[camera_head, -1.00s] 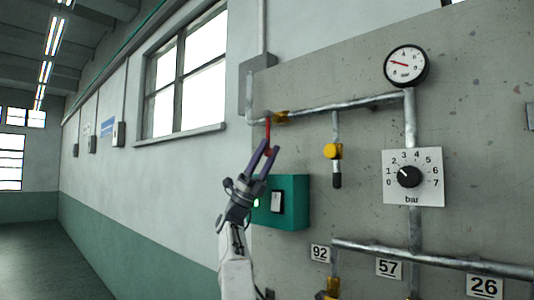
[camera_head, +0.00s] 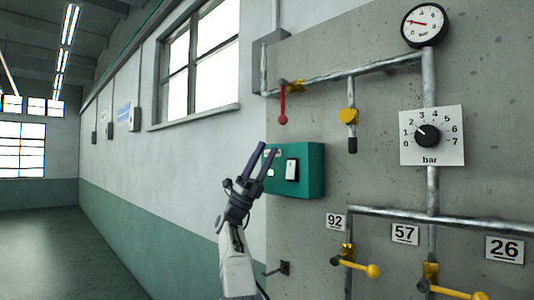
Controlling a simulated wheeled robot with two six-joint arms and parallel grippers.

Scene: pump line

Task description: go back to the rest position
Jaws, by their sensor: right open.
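My right gripper (camera_head: 264,158) is open and empty, its two dark fingers pointing up in front of the left edge of the green switch box (camera_head: 312,168). The red lever (camera_head: 283,105) hangs straight down from its brass valve on the upper pipe (camera_head: 350,73), above the gripper and apart from it. My left gripper is not in view.
The concrete panel carries a round gauge (camera_head: 425,25), a bar dial (camera_head: 428,136), a yellow-capped fitting (camera_head: 349,116) and yellow-handled valves (camera_head: 360,267) under number plates 92, 57 and 26. Open floor (camera_head: 60,245) lies to the left.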

